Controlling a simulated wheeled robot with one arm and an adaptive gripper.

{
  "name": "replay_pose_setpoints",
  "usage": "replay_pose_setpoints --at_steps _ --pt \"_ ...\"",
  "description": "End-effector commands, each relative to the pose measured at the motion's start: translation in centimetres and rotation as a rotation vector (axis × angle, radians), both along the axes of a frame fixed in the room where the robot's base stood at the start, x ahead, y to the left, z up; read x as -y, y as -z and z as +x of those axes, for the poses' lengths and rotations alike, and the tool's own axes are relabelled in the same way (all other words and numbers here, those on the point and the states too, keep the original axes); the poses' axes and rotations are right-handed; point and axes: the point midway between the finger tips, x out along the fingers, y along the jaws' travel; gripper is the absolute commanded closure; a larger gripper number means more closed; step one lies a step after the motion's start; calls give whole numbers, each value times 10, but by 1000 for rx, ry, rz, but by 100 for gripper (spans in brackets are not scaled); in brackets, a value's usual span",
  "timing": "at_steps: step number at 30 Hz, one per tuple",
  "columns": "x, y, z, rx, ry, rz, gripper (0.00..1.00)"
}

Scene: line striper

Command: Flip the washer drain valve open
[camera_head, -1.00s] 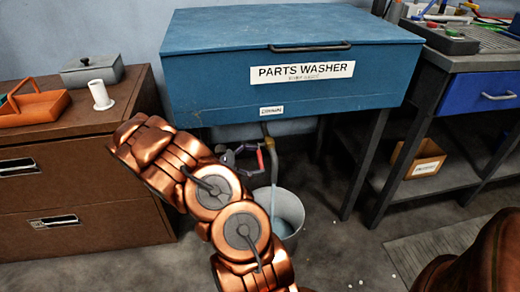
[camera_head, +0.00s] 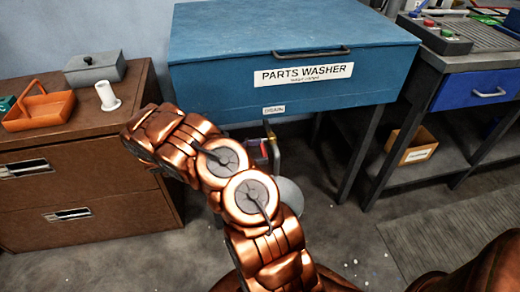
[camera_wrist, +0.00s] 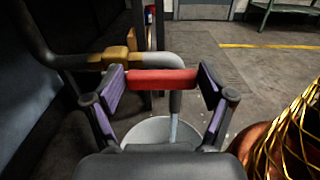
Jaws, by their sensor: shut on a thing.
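The blue parts washer (camera_head: 225,95) stands against the wall, with a drain label under its front. In the wrist view, a brass valve (camera_wrist: 115,55) sits on the grey drain pipe (camera_wrist: 68,62), which bends down into a spout. The red valve lever (camera_wrist: 155,80) lies across the picture between the purple finger pads of my gripper (camera_wrist: 162,86), which is shut on it. A thin pale streak runs from the spout into the bucket (camera_wrist: 150,130) below. In the head view, my arm hides the valve and most of the gripper.
A brown drawer cabinet (camera_head: 80,180) stands at left, with an orange tray (camera_head: 45,118), a grey box (camera_head: 95,70) and a white spool (camera_head: 107,97) on top. A workbench (camera_head: 470,66) stands at right, with a cardboard box (camera_head: 408,150) on its lower shelf. Dark washer legs stand near the valve.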

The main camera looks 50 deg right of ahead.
Motion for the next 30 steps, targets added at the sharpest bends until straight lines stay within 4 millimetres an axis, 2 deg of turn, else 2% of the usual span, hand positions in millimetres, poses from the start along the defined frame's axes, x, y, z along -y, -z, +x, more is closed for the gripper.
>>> replay_pose_setpoints --at_steps 1,10,11,15,23,30 --pt "2 -1 -10 -12 27 0 81" --pt "2 -1 -9 -11 27 0 82" --pt "2 -1 -9 -11 26 0 16" --pt "1 0 -7 -7 20 0 1" --pt "-5 0 1 -3 7 1 0" --pt "-34 1 25 0 8 1 0"
